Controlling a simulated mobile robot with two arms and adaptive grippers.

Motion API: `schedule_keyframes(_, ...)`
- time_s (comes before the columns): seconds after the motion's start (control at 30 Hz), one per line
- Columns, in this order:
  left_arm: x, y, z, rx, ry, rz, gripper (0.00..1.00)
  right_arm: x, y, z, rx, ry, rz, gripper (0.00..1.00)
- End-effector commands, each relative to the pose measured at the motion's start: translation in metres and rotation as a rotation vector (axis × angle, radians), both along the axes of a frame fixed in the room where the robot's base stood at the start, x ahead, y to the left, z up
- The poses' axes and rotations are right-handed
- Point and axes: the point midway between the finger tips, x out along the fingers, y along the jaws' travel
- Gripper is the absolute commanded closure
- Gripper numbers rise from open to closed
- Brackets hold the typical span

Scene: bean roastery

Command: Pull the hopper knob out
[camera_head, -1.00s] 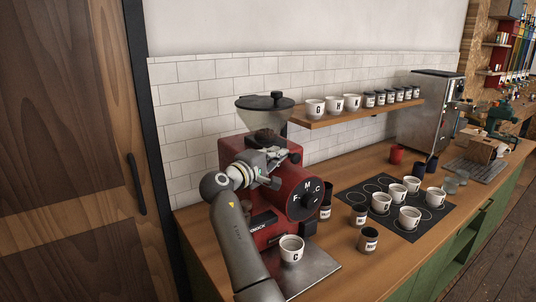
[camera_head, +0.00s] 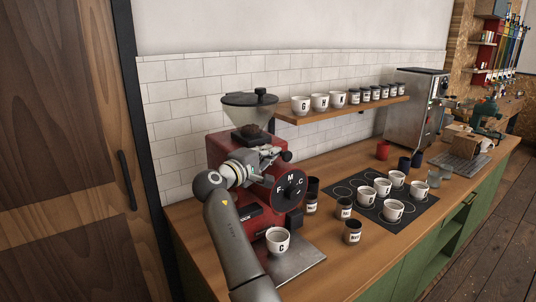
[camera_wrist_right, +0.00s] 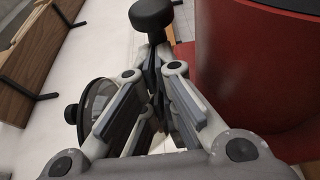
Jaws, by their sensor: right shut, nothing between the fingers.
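The red grinder (camera_head: 226,152) stands at the near left end of the counter, its hopper (camera_head: 250,110) on top under a dark lid with its own small knob. A black knob (camera_head: 286,156), which I take as the hopper knob, sticks out at the grinder's upper right. My right gripper (camera_head: 274,154) is shut and empty just left of it. In the right wrist view the shut fingertips (camera_wrist_right: 153,62) lie right below the black knob (camera_wrist_right: 152,15); I cannot tell whether they touch. My left gripper is not in view.
A cup marked C (camera_head: 278,241) stands on the grinder's metal tray (camera_head: 300,262). Dark jars (camera_head: 353,232) and a black mat (camera_head: 425,212) with several cups are to the right. A wooden shelf (camera_head: 290,109) with cups and jars hangs behind.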

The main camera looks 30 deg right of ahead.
Motion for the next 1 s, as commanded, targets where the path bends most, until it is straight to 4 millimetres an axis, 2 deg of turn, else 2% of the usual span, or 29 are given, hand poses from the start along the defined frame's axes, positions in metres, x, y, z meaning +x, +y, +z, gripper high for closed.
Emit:
schedule_keyframes(0.07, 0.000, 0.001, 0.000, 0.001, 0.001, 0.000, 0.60, -0.002, -0.003, 0.000, -0.001, 0.000, -0.007, 1.00)
schedule_keyframes(0.17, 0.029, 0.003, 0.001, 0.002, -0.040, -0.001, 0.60, -0.001, -0.002, 0.000, 0.000, 0.000, -0.005, 1.00)
schedule_keyframes(0.2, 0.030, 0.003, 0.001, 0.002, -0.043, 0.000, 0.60, -0.002, 0.000, 0.000, 0.000, 0.000, -0.004, 1.00)
schedule_keyframes(0.37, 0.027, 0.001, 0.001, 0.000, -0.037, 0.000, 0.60, -0.008, 0.018, -0.001, 0.000, 0.002, -0.004, 1.00)
schedule_keyframes(0.7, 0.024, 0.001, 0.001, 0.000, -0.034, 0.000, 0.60, -0.034, 0.084, -0.002, 0.000, 0.003, -0.004, 1.00)
schedule_keyframes(0.83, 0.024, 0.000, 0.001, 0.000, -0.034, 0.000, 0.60, -0.040, 0.100, -0.002, -0.002, 0.005, -0.005, 1.00)
schedule_keyframes(1.0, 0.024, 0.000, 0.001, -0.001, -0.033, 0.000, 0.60, -0.044, 0.109, -0.003, -0.001, 0.005, -0.007, 1.00)
